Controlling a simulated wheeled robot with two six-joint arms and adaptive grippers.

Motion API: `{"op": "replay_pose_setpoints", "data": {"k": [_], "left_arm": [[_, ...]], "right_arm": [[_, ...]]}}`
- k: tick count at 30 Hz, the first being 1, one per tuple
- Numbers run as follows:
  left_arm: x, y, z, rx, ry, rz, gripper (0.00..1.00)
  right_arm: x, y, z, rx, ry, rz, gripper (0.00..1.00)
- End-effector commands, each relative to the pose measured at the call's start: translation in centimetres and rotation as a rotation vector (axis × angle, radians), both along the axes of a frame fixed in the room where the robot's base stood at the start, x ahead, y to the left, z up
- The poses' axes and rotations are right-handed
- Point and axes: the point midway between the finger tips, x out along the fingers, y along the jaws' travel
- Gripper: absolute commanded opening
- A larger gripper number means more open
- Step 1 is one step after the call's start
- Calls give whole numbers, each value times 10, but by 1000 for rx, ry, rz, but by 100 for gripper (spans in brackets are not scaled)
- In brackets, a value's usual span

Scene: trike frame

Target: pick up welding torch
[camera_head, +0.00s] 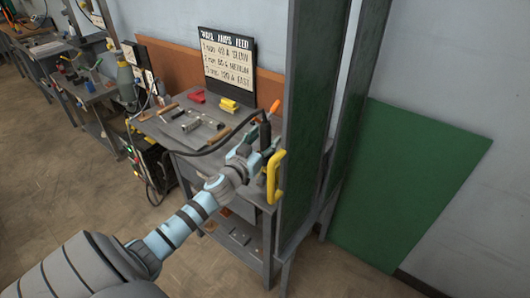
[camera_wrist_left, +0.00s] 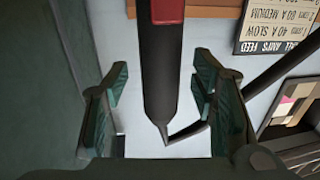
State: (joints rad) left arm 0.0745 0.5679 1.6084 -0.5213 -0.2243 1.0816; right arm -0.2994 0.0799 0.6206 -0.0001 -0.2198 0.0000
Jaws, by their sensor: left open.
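The welding torch shows in the left wrist view as a dark tapered body (camera_wrist_left: 161,70) with a red band near the top edge. Its narrow end points down in that picture, where a dark cable meets it. My left gripper (camera_wrist_left: 163,105) is open, with one finger on each side of the torch and a gap on both sides. In the head view my left gripper (camera_head: 256,149) is at the right end of the workbench, by the green panel, and partly covers the dark torch (camera_head: 265,131). My right gripper is not in view.
The grey workbench (camera_head: 170,129) holds several small tools and a yellow block (camera_head: 229,105). A sign (camera_head: 228,62) stands at its back. A tall green panel (camera_head: 309,100) and a yellow handle (camera_head: 275,176) are close to the gripper's right. A dark cable (camera_head: 215,147) crosses the bench.

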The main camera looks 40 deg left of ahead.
Motion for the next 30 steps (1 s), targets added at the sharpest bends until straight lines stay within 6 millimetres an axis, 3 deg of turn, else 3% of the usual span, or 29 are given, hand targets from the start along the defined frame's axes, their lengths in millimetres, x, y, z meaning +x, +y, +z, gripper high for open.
{"op": "replay_pose_setpoints", "data": {"k": [3,8,18,26,30], "left_arm": [[11,2,2,-2,2,0,52],[12,2,-1,0,2,-2,52],[11,2,-1,0,2,-1,1],[12,1,2,0,0,-2,0],[11,2,14,0,0,-1,0]], "right_arm": [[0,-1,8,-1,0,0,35],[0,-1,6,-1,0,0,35],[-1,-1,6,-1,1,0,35],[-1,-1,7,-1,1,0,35],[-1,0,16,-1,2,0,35]]}}
